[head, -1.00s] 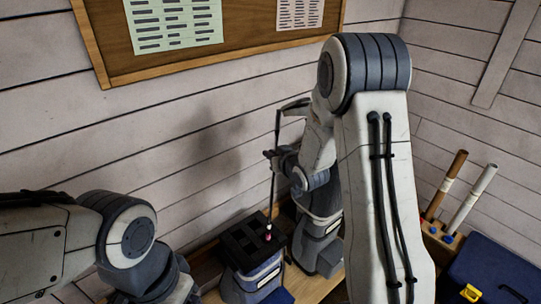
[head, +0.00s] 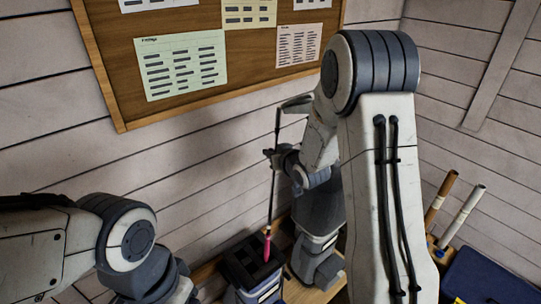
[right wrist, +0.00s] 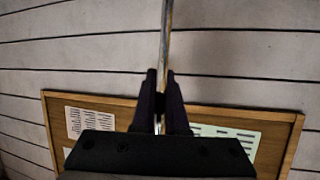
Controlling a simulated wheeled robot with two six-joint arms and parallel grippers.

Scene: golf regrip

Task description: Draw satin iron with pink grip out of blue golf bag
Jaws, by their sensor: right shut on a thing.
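The iron (head: 274,190) stands nearly upright, head end up, in the head view. Its pink grip (head: 267,247) shows just above the dark divided top of the blue golf bag (head: 240,294); its lower end is hidden at the bag's mouth. My right gripper (head: 272,157) is shut on the shaft, well above the bag and below the club head (head: 297,101). In the right wrist view the shaft (right wrist: 165,40) runs up between the fingers (right wrist: 161,78). My left gripper is out of view; only part of that arm shows at lower left.
A cork board (head: 240,58) with pinned sheets hangs on the plank wall behind the club. Two tubes (head: 452,210) and a dark blue case (head: 490,275) are at right.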

